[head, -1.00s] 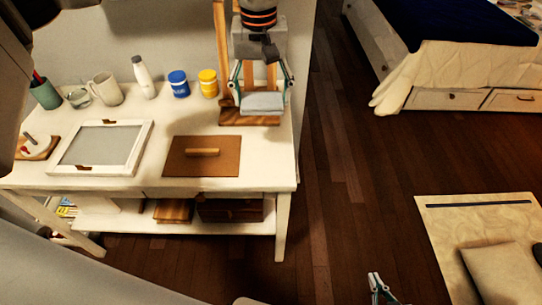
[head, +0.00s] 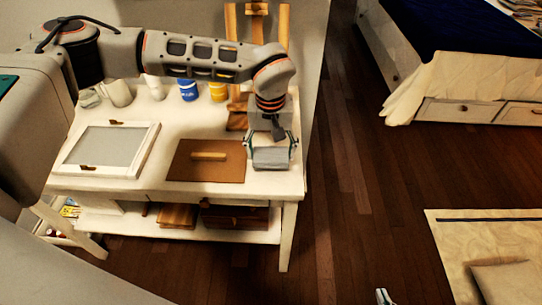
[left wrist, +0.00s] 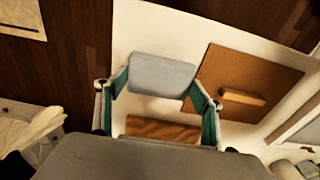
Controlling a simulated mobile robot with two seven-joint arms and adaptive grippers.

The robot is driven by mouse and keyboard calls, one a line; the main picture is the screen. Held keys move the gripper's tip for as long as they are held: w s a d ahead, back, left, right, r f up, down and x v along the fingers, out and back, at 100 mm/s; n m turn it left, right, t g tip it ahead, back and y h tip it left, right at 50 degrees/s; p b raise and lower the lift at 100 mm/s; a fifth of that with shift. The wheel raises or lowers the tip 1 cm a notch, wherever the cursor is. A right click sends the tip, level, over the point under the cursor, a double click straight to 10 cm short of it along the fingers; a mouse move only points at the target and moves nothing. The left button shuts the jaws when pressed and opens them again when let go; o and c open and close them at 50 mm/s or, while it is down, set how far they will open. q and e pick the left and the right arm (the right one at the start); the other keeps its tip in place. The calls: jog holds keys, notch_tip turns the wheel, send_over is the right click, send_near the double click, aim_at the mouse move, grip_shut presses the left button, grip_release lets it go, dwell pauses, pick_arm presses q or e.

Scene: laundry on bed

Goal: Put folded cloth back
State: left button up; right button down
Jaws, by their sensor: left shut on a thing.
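A grey folded cloth (head: 271,158) is held in my left gripper (head: 270,148) at the right end of the white table (head: 215,120). In the left wrist view the cloth (left wrist: 162,75) lies between the two green-sided fingers of my left gripper (left wrist: 160,92), which is shut on it. The cloth looks flat and level, just right of the brown board; I cannot tell whether it touches the tabletop. Only a tip of my right gripper (head: 384,297) shows at the bottom edge of the head view, so its opening is hidden.
A brown board with a wooden handle (head: 208,157) and a framed grey panel (head: 108,148) lie on the table. Blue (head: 188,91) and yellow (head: 217,92) jars and a wooden easel (head: 237,118) stand behind. A bed (head: 450,80) is at the right.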

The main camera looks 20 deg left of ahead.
aim_at(270, 155)
pick_arm(q)
jog(key=shift+f, duration=1.25)
pick_arm(e)
jog(key=shift+s+f, duration=0.15)
jog(key=shift+f, duration=0.2)
pick_arm(q)
jog(key=shift+f, duration=0.1)
jog(key=o, duration=1)
jog(key=shift+r, duration=0.45)
jog(key=r, duration=0.3)
jog(key=r+p, duration=0.1)
jog(key=r, duration=0.6)
jog(key=shift+s+r, duration=0.15)
jog(key=shift+s, duration=0.1)
jog(key=shift+r, duration=0.5)
pick_arm(e)
jog(key=shift+s+a+r, duration=0.2)
jog(key=shift+s+r, duration=0.1)
jog(key=shift+r, duration=0.1)
